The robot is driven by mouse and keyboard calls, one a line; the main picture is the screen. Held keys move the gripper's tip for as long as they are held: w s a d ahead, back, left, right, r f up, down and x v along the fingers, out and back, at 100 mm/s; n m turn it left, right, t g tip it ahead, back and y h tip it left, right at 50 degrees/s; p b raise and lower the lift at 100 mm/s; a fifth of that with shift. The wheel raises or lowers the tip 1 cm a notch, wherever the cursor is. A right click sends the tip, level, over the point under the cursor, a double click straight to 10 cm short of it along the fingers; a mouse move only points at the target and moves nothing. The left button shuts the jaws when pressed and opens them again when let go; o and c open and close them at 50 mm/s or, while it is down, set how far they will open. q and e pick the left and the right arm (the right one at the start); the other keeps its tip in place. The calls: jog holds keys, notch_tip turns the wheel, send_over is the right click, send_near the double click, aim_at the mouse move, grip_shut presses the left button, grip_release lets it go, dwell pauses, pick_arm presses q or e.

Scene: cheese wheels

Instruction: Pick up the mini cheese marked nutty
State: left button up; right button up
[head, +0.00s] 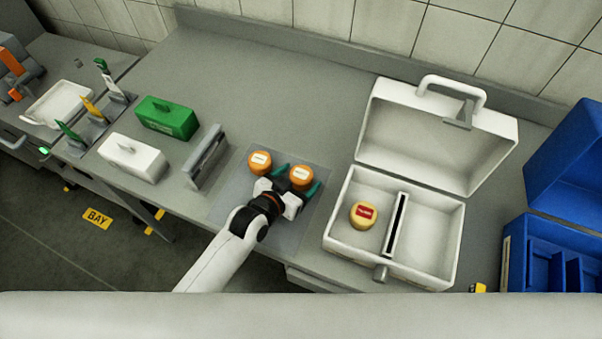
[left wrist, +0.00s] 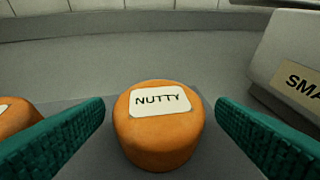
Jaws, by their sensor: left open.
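The mini cheese marked nutty (left wrist: 158,143) is an orange wheel with a white label, upright in the middle of the left wrist view. In the head view it is the right one of two orange cheeses (head: 301,177) on a grey mat (head: 292,233). My left gripper (head: 297,182) is open, with its green fingers on either side of this cheese. In the left wrist view gaps show between the cheese and both fingers (left wrist: 160,130). The other orange cheese (head: 260,161) stands to the left, outside the fingers; its label is not readable. My right gripper is not in view.
An open white case (head: 337,228) on the right holds a yellow cheese with a red label (head: 363,215) in its left compartment. A grey stand (head: 205,157), a green box (head: 167,117) and a white box (head: 132,157) are left. A blue case (head: 514,250) stands far right. The table behind the mat is clear.

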aim_at(301, 174)
pick_arm(q)
jog(key=shift+x, duration=0.9)
jog(key=shift+a, duration=0.1)
jog(key=shift+c, duration=0.4)
jog(key=c, duration=1)
notch_tip(301, 174, up, 10)
jog(key=shift+r+b, duration=0.1)
jog(key=shift+b, duration=0.35)
jog(key=shift+c, duration=0.2)
jog(key=s+a+r+n+t+y+b, duration=0.1)
jog(key=a+r+n+y, duration=0.2)
jog(key=a, duration=0.6)
jog(key=s+a+r+n+t+y+b, duration=0.1)
jog(key=s+a+r+n+y+b, duration=0.1)
jog(key=a, duration=0.7)
notch_tip(301, 174, up, 2)
jog(key=shift+s+a+r+n+y, duration=0.1)
jog(key=shift+s+a+n+y, duration=0.2)
jog(key=shift+n+y, duration=0.75)
